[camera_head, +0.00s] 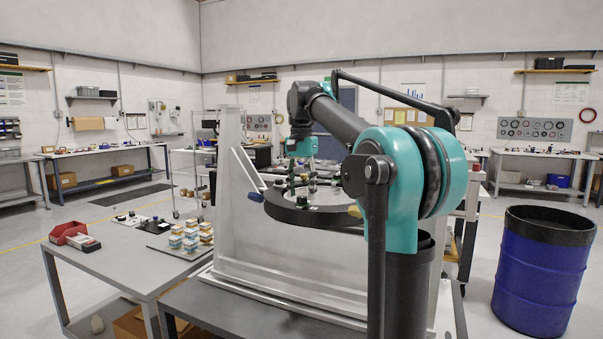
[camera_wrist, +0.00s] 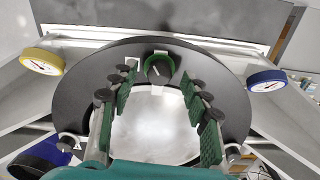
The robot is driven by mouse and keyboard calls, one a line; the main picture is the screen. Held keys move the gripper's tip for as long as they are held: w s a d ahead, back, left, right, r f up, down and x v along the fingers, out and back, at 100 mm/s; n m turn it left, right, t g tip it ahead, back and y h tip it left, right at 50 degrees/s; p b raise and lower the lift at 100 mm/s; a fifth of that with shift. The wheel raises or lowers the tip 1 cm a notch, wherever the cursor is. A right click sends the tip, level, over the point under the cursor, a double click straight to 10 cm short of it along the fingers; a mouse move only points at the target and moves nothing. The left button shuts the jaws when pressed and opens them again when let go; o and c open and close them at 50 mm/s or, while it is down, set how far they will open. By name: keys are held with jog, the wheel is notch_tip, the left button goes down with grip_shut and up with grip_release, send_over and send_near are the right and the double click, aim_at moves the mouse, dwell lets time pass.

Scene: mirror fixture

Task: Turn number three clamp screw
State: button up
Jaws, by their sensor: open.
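The mirror fixture stands on a grey bench, with a black ring (camera_head: 306,219) held out from its upright plate (camera_head: 229,165). In the wrist view the ring (camera_wrist: 75,90) surrounds a pale round mirror (camera_wrist: 150,135). A clamp with a dark green rounded knob (camera_wrist: 158,68) sits on the ring at top centre. My gripper (camera_wrist: 157,82) is open, its green-padded fingers apart on either side, with the knob showing between and just beyond the tips; contact cannot be told. In the head view my gripper (camera_head: 299,180) is small above the ring. No clamp number is readable.
A yellow-rimmed dial (camera_wrist: 42,61) and a blue-rimmed dial (camera_wrist: 266,80) flank the ring. A side table (camera_head: 110,245) holds small blocks and a red bin (camera_head: 69,232). A blue drum (camera_head: 542,275) stands at right. Open floor shows at left.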

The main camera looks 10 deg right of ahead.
aim_at(302, 197)
notch_tip(302, 197, up, 11)
dwell(0.4)
jog(key=shift+s, duration=0.15)
